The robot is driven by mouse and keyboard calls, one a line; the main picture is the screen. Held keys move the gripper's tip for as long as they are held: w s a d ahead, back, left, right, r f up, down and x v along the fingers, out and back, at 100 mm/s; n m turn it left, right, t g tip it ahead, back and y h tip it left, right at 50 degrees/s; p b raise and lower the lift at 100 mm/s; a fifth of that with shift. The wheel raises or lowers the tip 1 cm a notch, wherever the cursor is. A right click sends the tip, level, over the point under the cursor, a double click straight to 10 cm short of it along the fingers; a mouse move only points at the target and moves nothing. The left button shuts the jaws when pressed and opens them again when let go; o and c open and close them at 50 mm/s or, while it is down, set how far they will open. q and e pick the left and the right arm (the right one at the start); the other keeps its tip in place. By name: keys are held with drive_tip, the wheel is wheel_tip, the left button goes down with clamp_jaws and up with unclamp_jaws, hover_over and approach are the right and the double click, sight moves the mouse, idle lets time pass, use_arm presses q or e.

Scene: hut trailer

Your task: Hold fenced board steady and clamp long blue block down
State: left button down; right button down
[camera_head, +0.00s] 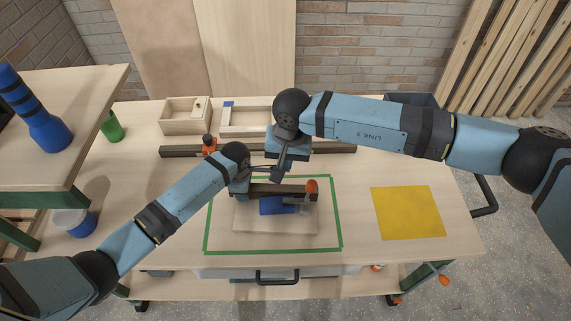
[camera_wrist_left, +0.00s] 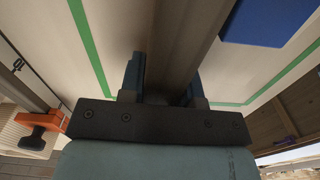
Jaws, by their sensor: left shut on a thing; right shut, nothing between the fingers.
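The fenced board (camera_head: 245,222) lies inside a green tape frame on the bench, with a dark brown fence along its far side. The long blue block (camera_head: 271,206) lies on the board in front of the fence. A clamp with an orange handle (camera_head: 312,186) stands at the right end, its handle upright. My left gripper (camera_head: 241,195) is shut on the fence near its left end; the left wrist view shows the fence (camera_wrist_left: 182,38) between its fingers and a corner of the blue block (camera_wrist_left: 268,18). My right gripper (camera_head: 276,177) is shut and empty just above the fence.
A dark rail (camera_head: 330,149) with an orange clamp (camera_head: 209,143) lies behind the board. Two wooden trays (camera_head: 184,118) stand farther back. A yellow mat (camera_head: 408,212) lies at the right with clear bench around it. A green bottle (camera_head: 112,127) stands at the back left.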

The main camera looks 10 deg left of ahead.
use_arm(q)
drive_tip(key=c, duration=0.8)
unclamp_jaws()
drive_tip(key=shift+o, duration=0.2)
drive_tip(key=shift+r, duration=0.1)
